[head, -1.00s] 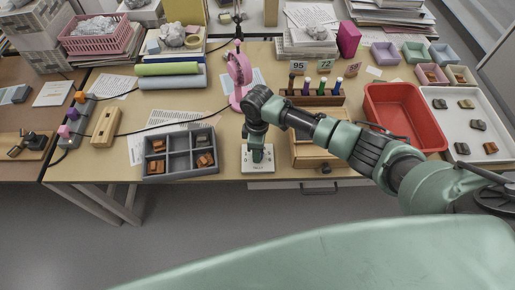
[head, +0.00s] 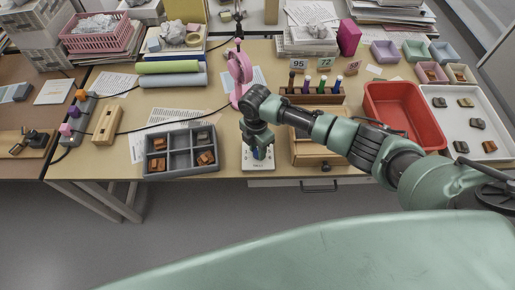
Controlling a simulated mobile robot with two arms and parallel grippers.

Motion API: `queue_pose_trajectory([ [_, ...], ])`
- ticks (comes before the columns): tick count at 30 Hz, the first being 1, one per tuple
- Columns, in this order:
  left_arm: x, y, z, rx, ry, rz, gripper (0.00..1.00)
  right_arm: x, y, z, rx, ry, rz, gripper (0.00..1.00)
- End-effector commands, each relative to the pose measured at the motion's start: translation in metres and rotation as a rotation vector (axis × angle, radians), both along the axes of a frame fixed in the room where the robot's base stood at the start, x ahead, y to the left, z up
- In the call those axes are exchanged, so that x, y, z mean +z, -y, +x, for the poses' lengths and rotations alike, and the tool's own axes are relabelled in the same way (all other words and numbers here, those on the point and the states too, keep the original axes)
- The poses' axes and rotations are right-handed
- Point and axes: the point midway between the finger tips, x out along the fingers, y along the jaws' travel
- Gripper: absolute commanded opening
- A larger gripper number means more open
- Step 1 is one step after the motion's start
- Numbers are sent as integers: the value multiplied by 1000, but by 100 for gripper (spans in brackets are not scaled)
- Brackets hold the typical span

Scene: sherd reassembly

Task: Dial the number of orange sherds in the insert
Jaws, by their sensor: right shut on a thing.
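The grey insert (head: 180,151), a box split into compartments, lies left of centre on the table. Orange sherds lie in its back left compartment (head: 159,144), front left compartment (head: 157,164) and front right compartment (head: 206,158). The white dial plate (head: 258,166) is just right of the insert. My right gripper (head: 259,154) points down over it, shut on its blue knob (head: 261,153), which is mostly hidden by the fingers. The dial's marks are too small to read. My left gripper is out of view.
A wooden box (head: 312,153) stands right of the dial, with a rack of coloured tubes (head: 315,98) behind it. A red tray (head: 402,115) and a white tray (head: 466,125) with several sherds are farther right. A pink magnifier stand (head: 239,76) is behind the dial.

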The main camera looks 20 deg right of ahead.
Motion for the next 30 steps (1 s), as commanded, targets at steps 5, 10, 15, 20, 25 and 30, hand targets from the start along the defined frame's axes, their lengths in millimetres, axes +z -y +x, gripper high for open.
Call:
queue_pose_trajectory([
  [5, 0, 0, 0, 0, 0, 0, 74, 1, -1, 1, 61, 2, 4, 0],
  [10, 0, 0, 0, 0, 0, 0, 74, 1, -1, 1, 89, 2, 4, 0],
  [15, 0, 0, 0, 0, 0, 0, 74, 1, -1, 1, 95, 1, 4, 0],
  [20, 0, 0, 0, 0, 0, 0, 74, 1, -1, 1, 95, 2, 3, 0],
  [25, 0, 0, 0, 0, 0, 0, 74, 1, -1, 1, 94, 2, 3, 50],
  [30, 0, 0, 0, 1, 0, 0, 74, 1, -1, 0, 94, 1, 2, 53],
])
